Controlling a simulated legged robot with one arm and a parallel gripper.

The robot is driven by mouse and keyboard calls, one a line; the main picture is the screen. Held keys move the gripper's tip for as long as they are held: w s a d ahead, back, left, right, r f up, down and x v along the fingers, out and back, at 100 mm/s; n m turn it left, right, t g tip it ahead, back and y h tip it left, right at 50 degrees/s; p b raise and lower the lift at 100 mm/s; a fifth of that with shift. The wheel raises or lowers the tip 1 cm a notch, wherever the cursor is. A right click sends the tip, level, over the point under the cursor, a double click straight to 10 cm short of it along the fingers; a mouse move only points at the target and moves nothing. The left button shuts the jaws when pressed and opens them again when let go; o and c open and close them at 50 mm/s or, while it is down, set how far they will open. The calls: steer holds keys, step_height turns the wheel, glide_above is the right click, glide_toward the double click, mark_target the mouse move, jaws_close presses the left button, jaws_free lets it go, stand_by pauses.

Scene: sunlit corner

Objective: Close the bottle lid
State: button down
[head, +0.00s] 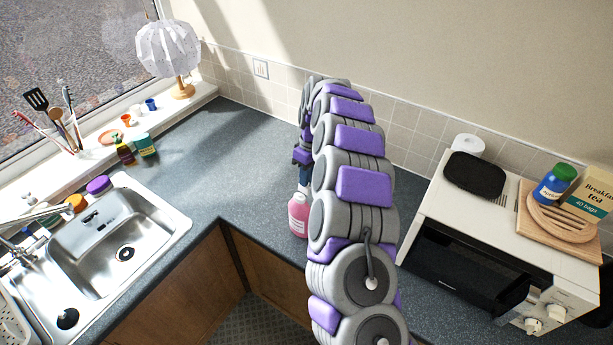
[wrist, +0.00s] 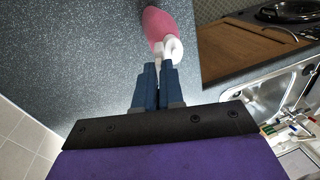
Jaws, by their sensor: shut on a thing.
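A pink bottle (head: 298,215) stands upright on the dark grey worktop, close to its front edge and just left of my arm in the head view. In the wrist view the bottle (wrist: 157,22) is at the top, with its white lid (wrist: 173,49) at the near end. My gripper (wrist: 159,68) has its blue fingers close together, shut on a white part of the lid at the tips. In the head view my gripper (head: 304,182) is just above the bottle and partly hidden by my arm. The fingers hide how the lid sits.
A steel sink (head: 125,240) lies to the left. A lamp (head: 170,50) and utensils are on the windowsill. The worktop (head: 235,150) behind and left of the bottle is clear.

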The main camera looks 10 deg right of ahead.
mark_target(303, 191)
steer(key=shift+s+a+t+h+b, duration=0.45)
steer(key=shift+t+h+b, duration=0.25)
steer(key=shift+h, duration=0.15)
steer(key=shift+s+a+t+h+b, duration=0.4)
steer(key=shift+t+h+b, duration=0.15)
steer(key=shift+t+h, duration=0.25)
steer(key=t+h+b, duration=0.1)
steer(key=s+a+h+b, duration=0.1)
steer(key=b, duration=0.1)
steer(key=shift+a+f+t, duration=0.15)
steer(key=shift+f+t, duration=0.1)
steer(key=shift+t, duration=0.15)
steer(key=h+b, duration=0.1)
steer(key=t+h+b, duration=0.1)
steer(key=b, duration=0.1)
steer(key=shift+s+a+f, duration=0.3)
steer(key=shift+s+a, duration=0.05)
steer(key=shift+a, duration=0.05)
steer(key=shift+s+a+f+t+h+b, duration=0.4)
steer(key=shift+f+t+h+b, duration=0.65)
steer(key=shift+b, duration=1.4)
steer(key=shift+s+a+f+t+h+b, duration=0.25)
steer(key=shift+a+f+t+h+b, duration=0.2)
steer(key=shift+t+h+b, duration=1.6)
steer(key=shift+s+a+f+t+h+b, duration=0.3)
steer(key=shift+a+f+t+h+b, duration=0.6)
steer(key=shift+b, duration=2)
steer(key=shift+d+r+g+h, duration=0.1)
steer(key=shift+d+g+h, duration=0.25)
steer(key=shift+d+g, duration=0.1)
